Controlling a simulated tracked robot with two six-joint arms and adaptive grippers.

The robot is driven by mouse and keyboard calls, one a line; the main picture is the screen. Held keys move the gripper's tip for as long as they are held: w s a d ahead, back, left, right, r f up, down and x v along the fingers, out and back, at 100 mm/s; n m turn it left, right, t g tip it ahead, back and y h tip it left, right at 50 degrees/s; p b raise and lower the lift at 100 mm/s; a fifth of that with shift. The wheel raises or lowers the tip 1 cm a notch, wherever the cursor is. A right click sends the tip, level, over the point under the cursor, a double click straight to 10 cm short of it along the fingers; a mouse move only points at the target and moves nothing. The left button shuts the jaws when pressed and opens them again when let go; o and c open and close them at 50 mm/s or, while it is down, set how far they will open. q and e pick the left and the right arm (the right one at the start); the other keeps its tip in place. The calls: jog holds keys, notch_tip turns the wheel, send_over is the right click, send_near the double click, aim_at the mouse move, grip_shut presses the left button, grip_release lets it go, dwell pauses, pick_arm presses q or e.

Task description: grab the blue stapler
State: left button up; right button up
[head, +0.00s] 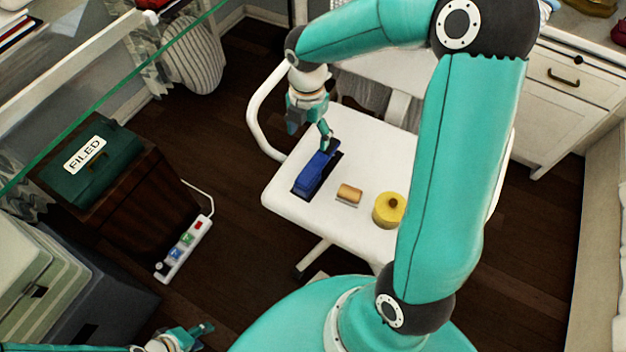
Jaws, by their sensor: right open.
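The blue stapler (313,174) lies on the seat of a white chair (365,140), near the seat's left side, with a dark patch around it. My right gripper (309,136) is open at the stapler's far end. One finger is close to that end and the other is off to its left; I cannot tell whether either touches. My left gripper (203,330) is low at the bottom left, away from the chair, and its finger opening is too small to tell.
A small tan block (349,193) and a yellow round object (388,211) sit on the seat right of the stapler. The chair's white armrest (256,115) curves at left. A power strip (184,248) and a green box (92,165) stand further left.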

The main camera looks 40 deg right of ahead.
aim_at(310, 169)
notch_tip(310, 169, down, 10)
jog(key=b, duration=0.2)
jog(key=shift+b, duration=0.35)
jog(key=shift+s+f+b, duration=0.15)
jog(key=shift+f+b, duration=0.45)
jog(key=shift+f, duration=0.75)
jog(key=shift+s+f+b, duration=0.1)
jog(key=shift+f+b, duration=0.5)
jog(key=shift+f, duration=0.7)
jog(key=shift+c, duration=0.2)
grip_shut()
jog(key=shift+w+r, duration=0.1)
jog(key=shift+r, duration=0.05)
